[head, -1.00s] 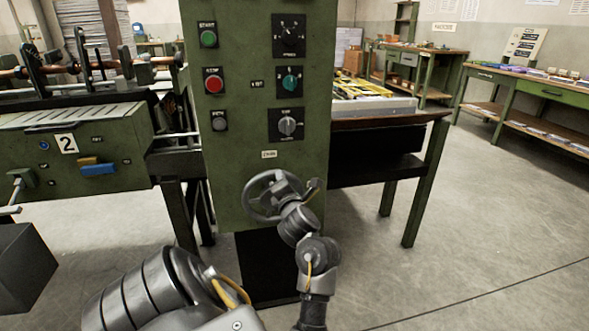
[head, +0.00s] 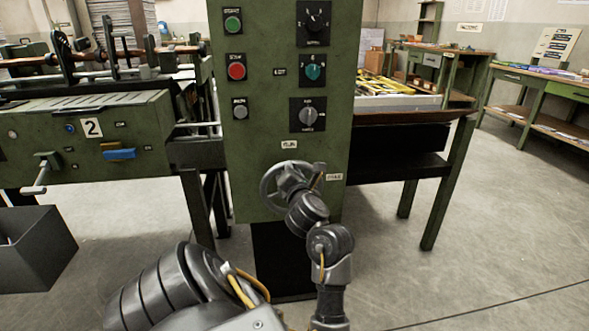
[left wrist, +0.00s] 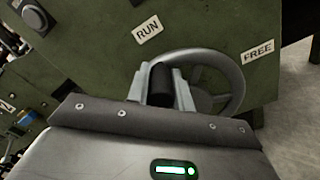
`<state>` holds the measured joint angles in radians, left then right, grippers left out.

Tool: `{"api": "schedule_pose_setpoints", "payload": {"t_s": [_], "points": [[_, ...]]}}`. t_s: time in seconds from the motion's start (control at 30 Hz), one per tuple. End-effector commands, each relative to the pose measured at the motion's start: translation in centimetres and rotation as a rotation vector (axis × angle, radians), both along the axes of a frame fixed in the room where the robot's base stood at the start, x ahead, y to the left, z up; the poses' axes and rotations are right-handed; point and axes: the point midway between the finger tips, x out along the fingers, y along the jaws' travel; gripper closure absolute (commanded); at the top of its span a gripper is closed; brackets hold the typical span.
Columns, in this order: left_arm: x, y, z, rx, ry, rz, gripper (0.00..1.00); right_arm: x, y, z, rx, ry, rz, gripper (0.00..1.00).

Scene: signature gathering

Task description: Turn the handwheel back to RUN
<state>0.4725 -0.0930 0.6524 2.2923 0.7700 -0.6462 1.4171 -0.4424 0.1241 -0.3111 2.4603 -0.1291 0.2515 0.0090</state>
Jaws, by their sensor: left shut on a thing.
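The handwheel (head: 268,192) is a grey ringed wheel low on the front of the green control column. It also shows in the left wrist view (left wrist: 237,88). My left gripper (head: 290,180) is at the wheel, covering its upper right part in the head view. In the left wrist view its fingers (left wrist: 160,88) are shut around the wheel's dark upright knob (left wrist: 160,75). The RUN label (left wrist: 147,29) is above the wheel and the FREE label (left wrist: 257,51) is to its right. The wheel's hub is mostly hidden. My right gripper is not in view.
The column (head: 270,100) carries buttons and rotary switches above the wheel. A green machine (head: 60,150) marked 2 stands left, with a dark bin (head: 35,250) below. A table (head: 420,140) adjoins on the right. The floor at right is clear.

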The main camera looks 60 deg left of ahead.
Motion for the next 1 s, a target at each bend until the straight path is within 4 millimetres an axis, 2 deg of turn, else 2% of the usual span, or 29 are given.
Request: {"api": "schedule_pose_setpoints", "payload": {"t_s": [0.07, 0.1, 0.27, 0.53, 0.67, 0.83, 1.0], "points": [[-0.2, 0.1, 0.1, 0.002, -0.004, 0.008, 1.0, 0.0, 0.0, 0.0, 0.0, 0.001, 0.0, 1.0], [-0.2, 0.1, 0.1, 0.003, -0.004, 0.007, 0.75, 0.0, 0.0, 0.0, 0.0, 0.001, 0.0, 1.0], [-0.1, 0.0, 0.1, 0.002, -0.003, 0.004, 0.56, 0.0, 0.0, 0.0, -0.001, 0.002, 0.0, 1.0], [0.1, -0.1, 0.1, 0.002, 0.002, 0.0, 0.56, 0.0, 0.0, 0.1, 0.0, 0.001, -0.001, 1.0], [0.4, -0.2, 0.3, 0.018, 0.05, -0.002, 0.56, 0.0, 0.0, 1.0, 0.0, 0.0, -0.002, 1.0], [1.7, -0.9, 0.5, 0.08, 0.215, -0.006, 0.56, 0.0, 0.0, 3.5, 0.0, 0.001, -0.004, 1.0], [3.3, -1.5, -0.3, 0.163, 0.429, -0.006, 0.56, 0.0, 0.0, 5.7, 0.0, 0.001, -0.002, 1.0]]}}
